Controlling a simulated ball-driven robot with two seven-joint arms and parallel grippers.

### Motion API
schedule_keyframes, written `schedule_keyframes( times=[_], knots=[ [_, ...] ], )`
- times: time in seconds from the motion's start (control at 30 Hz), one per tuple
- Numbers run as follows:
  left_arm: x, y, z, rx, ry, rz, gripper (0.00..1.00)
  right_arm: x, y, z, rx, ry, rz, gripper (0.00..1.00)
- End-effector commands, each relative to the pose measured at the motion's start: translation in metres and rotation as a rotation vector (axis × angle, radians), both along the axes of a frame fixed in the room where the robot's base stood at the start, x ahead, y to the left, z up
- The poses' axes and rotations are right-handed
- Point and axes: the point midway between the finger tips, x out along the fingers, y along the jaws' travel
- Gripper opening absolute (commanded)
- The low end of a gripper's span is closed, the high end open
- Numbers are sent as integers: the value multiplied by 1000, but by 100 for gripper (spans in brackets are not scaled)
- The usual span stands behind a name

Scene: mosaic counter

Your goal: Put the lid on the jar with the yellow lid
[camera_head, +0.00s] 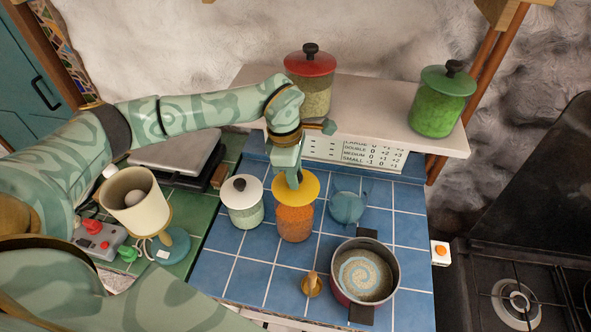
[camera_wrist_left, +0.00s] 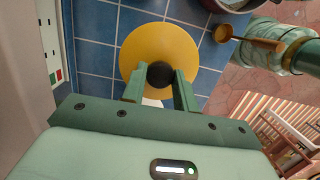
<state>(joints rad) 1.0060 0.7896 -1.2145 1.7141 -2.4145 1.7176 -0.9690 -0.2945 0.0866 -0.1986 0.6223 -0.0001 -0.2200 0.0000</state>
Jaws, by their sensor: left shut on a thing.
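The jar (camera_head: 294,224) with orange contents stands upright on the blue tiles. The yellow lid (camera_head: 311,186) is at its mouth; from here I cannot tell whether it rests fully on the rim. My left gripper (camera_head: 290,178) is above the lid, shut on its dark knob. In the left wrist view the knob (camera_wrist_left: 160,75) sits between the two fingers (camera_wrist_left: 158,88), with the round yellow lid (camera_wrist_left: 160,40) spread beneath and hiding the jar. My right gripper is not in view.
A white-lidded jar (camera_head: 243,211) stands close left, a blue glass cup (camera_head: 348,208) close right. A pot (camera_head: 338,288) and a small brass item with a wooden handle (camera_head: 312,287) are in front. Red-lidded (camera_head: 316,98) and green-lidded (camera_head: 437,117) jars stand on the shelf behind.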

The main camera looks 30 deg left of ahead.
Motion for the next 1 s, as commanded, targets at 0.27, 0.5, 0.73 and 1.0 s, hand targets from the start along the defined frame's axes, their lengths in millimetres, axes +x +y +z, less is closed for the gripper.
schedule_keyframes(
  times=[0.27, 0.5, 0.73, 1.0],
  knots=[
    [-2, 0, -1, 0, -16, -191, 5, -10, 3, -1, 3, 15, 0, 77],
    [-3, 0, -13, 1, -17, -206, 5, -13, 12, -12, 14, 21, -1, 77],
    [-3, 0, -37, 1, -16, -205, 5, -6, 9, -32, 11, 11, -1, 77],
    [-3, 0, -57, 1, -17, -204, 5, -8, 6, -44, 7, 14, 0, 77]
  ],
)
